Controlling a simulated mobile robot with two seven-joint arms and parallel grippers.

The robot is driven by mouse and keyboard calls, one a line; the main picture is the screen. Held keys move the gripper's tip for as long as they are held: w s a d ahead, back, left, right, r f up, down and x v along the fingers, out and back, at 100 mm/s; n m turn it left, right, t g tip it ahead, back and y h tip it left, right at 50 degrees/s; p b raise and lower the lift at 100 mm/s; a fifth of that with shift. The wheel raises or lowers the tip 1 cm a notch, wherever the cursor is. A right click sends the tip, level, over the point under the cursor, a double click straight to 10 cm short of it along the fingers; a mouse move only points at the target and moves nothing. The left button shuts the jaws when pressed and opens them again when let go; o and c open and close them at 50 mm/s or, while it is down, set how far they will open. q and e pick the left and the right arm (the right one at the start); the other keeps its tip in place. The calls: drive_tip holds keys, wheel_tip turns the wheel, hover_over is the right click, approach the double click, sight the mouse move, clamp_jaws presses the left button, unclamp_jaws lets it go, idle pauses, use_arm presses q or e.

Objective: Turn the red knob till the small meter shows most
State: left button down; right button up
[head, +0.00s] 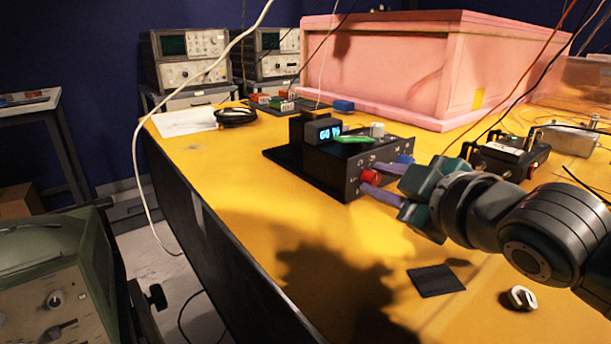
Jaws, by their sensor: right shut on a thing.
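The red knob (370,177) sits on the front face of a black box (340,172) on the yellow table. My right gripper (378,178) comes in from the right and is shut on the red knob, with its purple fingers on either side of it. The small meter (323,131) stands on the box and has a lit blue display; it seems to read about 60, but the digits are small. A green piece (354,139) lies on top of the box beside the meter. My left gripper is not in view.
A pink foam enclosure (390,70) stands at the back of the table (230,190). A black device (507,152) with cables is to the right. A dark flat square (436,281) and a small metal ring (521,298) lie in front. The table's left part is mostly clear.

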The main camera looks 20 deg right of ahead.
clamp_jaws()
drive_tip(key=p, duration=0.1)
drive_tip(key=m+p, duration=0.1)
drive_tip(key=shift+d+r+p, duration=0.1)
drive_tip(key=shift+r+p, duration=0.2)
drive_tip(key=shift+p, duration=0.05)
drive_tip(key=shift+m+g+y+p, duration=0.5)
drive_tip(key=shift+m+y+p, duration=0.1)
drive_tip(key=shift+m+p, duration=0.15)
drive_tip(key=shift+w+d+f+m+y, duration=0.15)
drive_tip(key=shift+m+y, duration=0.15)
drive_tip(key=shift+m, duration=0.25)
drive_tip(key=shift+f+m+g+y, duration=0.1)
drive_tip(key=shift+m+g+y, duration=0.2)
drive_tip(key=shift+m, duration=0.2)
drive_tip(key=shift+d+m+y+b, duration=0.1)
drive_tip(key=shift+m+y+b, duration=0.45)
drive_tip(key=shift+m, duration=0.15)
drive_tip(key=shift+g, duration=0.3)
